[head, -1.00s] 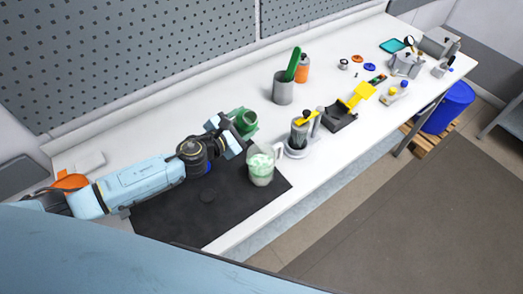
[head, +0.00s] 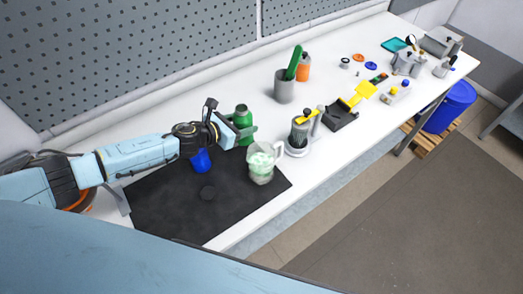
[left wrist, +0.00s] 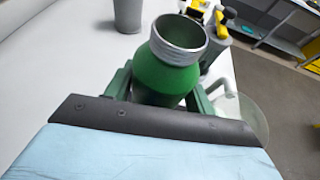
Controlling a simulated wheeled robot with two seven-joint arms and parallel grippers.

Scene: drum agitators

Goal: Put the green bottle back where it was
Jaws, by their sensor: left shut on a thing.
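The green bottle (head: 243,117) is upright at the back edge of the dark mat. My left gripper (head: 240,132) is shut around its body. I cannot tell whether its base touches the table. In the left wrist view the bottle (left wrist: 168,72) shows a bare silver threaded neck, open at the top, between the green fingers (left wrist: 160,92). A clear jug (head: 261,165) with pale green contents stands on the mat, just in front of and to the right of the bottle. My right gripper is not in view.
A grey stand with a yellow-topped cup (head: 300,133) is right of the jug. A grey cup (head: 284,88) and orange bottle (head: 304,68) stand behind.

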